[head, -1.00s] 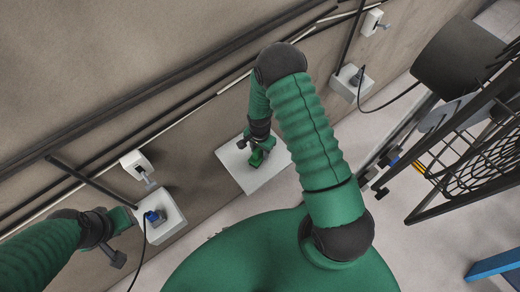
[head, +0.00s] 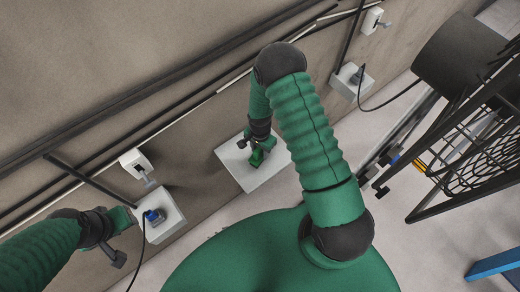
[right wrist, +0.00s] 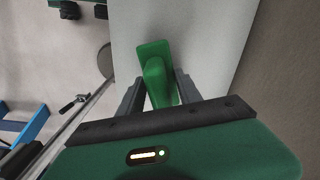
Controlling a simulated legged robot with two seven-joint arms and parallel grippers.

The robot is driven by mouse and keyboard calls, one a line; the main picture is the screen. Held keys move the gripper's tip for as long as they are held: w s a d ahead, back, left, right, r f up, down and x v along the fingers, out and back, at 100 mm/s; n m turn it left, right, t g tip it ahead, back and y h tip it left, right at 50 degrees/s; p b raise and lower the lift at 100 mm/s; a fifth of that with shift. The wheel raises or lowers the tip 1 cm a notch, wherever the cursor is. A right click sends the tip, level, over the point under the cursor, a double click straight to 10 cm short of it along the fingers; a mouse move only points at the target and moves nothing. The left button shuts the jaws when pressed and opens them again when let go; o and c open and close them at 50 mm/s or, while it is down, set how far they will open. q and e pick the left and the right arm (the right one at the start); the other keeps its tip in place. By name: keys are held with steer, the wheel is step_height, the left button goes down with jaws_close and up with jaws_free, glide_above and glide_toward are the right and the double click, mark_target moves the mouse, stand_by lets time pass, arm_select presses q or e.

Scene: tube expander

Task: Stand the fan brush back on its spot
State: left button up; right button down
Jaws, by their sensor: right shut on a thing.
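The fan brush, a green piece with a flat, broad end (right wrist: 153,52), is between the two dark fingers of my right gripper (right wrist: 160,90) in the right wrist view. The gripper is shut on it. A pale, flat-topped stand (right wrist: 205,30) lies beneath. In the head view my right gripper (head: 256,154) is over this stand (head: 268,176). I cannot tell whether the brush touches the top, as the gripper hides most of it. My left gripper (head: 116,236) is at the lower left, near a small white box; its jaw opening is unclear.
White boxes with cables stand along the wall at left (head: 164,228) and at upper right (head: 351,86). Wall fittings (head: 136,162) and dark pipes run above. A black wire rack (head: 470,165) and a dark cylinder (head: 455,58) are on the right. Pale floor lies between.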

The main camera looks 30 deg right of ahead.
steer(key=shift+f+b, duration=0.4)
steer(key=shift+f, duration=0.2)
steer(key=c, duration=0.7)
jaws_free()
step_height(320, 180, up, 8)
steer(key=p, duration=0.6)
steer(key=shift+r, duration=0.1)
